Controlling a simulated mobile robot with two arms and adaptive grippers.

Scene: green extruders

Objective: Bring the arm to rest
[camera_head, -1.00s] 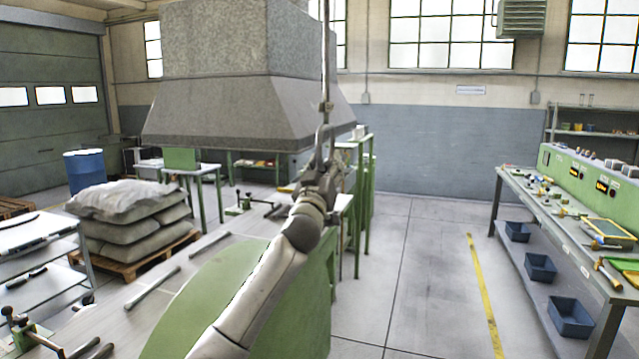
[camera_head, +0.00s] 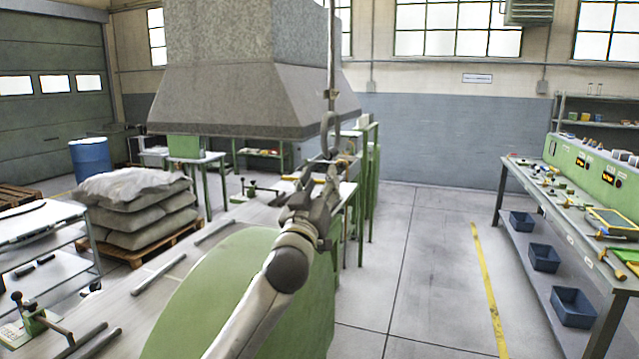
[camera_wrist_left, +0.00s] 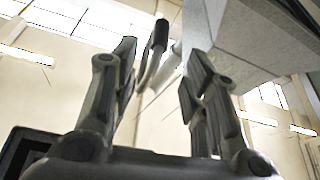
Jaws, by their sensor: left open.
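My left arm comes up from the bottom of the head view, and its gripper (camera_head: 318,182) is raised in front of the grey hood. In the left wrist view the two fingers of the left gripper (camera_wrist_left: 160,72) stand apart with nothing held between them. A hanging rod with a loop-like handle (camera_head: 330,122) shows just above the gripper in the head view. Its dark end (camera_wrist_left: 155,48) shows beyond the fingers in the wrist view; contact cannot be told. My right gripper is in neither view.
The large grey hood (camera_head: 250,95) hangs over the work area. A green rounded machine cover (camera_head: 215,290) lies below my arm. Sacks on a pallet (camera_head: 130,205) and a blue barrel (camera_head: 90,160) stand left. A workbench (camera_head: 570,215) stands right; the floor between is clear.

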